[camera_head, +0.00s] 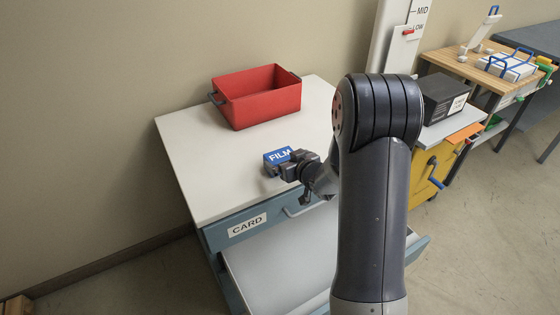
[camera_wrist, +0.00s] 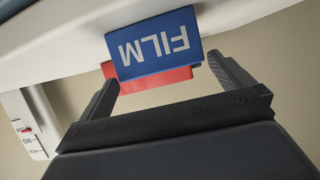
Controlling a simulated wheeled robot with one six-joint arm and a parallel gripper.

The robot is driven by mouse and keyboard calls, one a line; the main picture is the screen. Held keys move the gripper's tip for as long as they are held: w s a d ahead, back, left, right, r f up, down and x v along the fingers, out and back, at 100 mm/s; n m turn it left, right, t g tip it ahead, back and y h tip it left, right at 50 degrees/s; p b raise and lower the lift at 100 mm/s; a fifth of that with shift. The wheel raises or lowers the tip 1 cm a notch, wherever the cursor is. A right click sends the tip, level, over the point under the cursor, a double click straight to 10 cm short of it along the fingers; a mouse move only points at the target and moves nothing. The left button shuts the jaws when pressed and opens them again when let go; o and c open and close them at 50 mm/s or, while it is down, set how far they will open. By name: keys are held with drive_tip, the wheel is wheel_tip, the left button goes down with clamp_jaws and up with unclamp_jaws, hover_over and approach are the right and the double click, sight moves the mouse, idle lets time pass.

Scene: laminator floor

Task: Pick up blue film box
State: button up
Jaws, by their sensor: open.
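The blue film box (camera_head: 277,156) with white FILM lettering lies on the white top of the card cabinet (camera_head: 190,180). My gripper (camera_head: 285,169) is at the box's near side in the head view and hides part of it. In the wrist view the blue film box (camera_wrist: 155,43) appears upside down, just beyond the fingertips. My gripper (camera_wrist: 170,78) is open there, one finger toward each side of the box. I cannot tell whether the fingers touch it.
A red bin (camera_head: 262,98) stands behind the box on the cabinet top. The cabinet's drawer (camera_head: 280,262) is pulled open below. A slide post marked MID and LOW (camera_head: 400,40) and a dark machine (camera_head: 440,95) stand to the right. The cabinet top's left part is clear.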

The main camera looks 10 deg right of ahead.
sight(282, 157)
drive_tip(key=x, duration=0.4)
drive_tip(key=shift+p, duration=0.35)
drive_tip(key=shift+c, duration=0.4)
drive_tip(key=c, duration=0.8)
drive_tip(key=shift+c, duration=0.4)
drive_tip(key=shift+r, duration=0.1)
